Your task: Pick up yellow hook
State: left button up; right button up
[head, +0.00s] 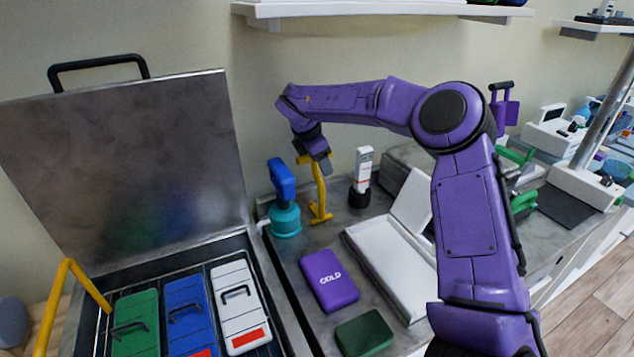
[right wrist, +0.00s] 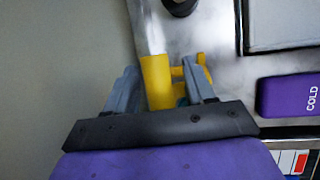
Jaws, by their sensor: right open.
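The yellow hook (head: 319,190) stands upright on the grey counter, just right of a teal and blue bottle. My right gripper (head: 318,157) is at its top, pointing down, with its arm reaching over from the right. In the right wrist view, the open fingers (right wrist: 163,80) stand on either side of the yellow hook (right wrist: 156,82), with its post between them. The picture does not clearly show whether either finger touches it. Part of the hook's top is hidden by the gripper in the head view. My left gripper is not in view.
The blue-topped bottle (head: 285,220) stands close left of the hook, and a white device (head: 362,170) stands close right. A white open box (head: 395,262), a purple COLD pack (head: 329,280) and a green block (head: 364,333) lie in front. An open lidded case (head: 271,305) is at left.

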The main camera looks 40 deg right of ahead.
jog(key=shift+a+r, duration=0.1)
jog(key=shift+c, duration=1.2)
grip_shut()
